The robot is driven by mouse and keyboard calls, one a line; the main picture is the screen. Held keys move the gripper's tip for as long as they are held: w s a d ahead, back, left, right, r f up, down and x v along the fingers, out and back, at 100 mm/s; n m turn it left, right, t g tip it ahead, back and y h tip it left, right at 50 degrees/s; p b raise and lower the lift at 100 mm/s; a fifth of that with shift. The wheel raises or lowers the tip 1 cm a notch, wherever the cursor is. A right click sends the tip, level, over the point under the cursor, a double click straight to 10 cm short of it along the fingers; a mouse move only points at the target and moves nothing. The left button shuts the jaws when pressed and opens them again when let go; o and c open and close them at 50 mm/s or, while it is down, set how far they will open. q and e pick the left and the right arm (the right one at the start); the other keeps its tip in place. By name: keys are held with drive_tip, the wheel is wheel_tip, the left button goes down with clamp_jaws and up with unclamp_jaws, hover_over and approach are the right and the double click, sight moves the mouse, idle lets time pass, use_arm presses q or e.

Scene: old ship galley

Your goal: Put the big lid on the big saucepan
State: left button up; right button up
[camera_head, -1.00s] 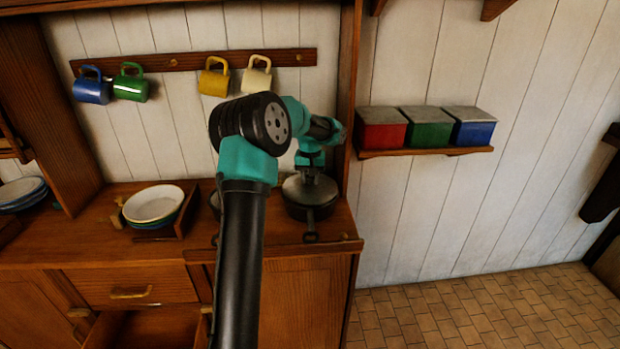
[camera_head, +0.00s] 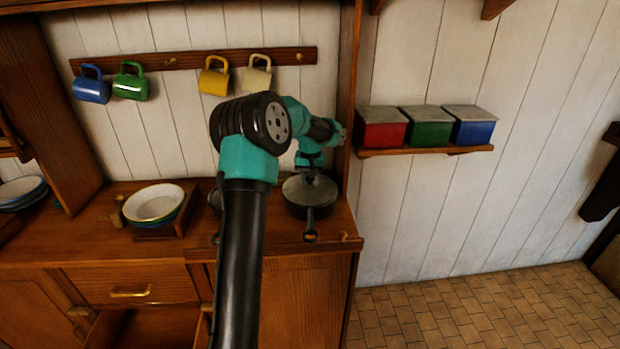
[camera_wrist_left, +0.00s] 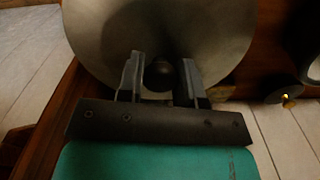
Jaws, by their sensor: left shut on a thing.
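The big lid (camera_head: 318,192) is a round grey metal disc with a dark knob, and it lies over the top of the big saucepan (camera_head: 312,211). The dark saucepan stands at the right end of the wooden counter, its handle toward the front. I cannot tell if the lid sits fully flush on the rim. My left gripper (camera_head: 310,174) is above the lid, pointing down. In the left wrist view the gripper (camera_wrist_left: 160,78) has its fingers around the knob, and the lid (camera_wrist_left: 110,35) fills the top of the picture. My right gripper is not in view.
A second pan (camera_head: 214,200) is mostly hidden behind my left arm. Stacked bowls (camera_head: 154,203) stand in a wooden rack on the counter (camera_head: 90,235). A wooden side post (camera_head: 349,120) rises close to the right of the saucepan. Mugs hang above, and a drawer below stands open.

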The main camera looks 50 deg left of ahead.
use_arm(q)
drive_tip(key=o, duration=1.2)
drive_tip(key=shift+c, duration=0.2)
drive_tip(key=shift+r, duration=3.5)
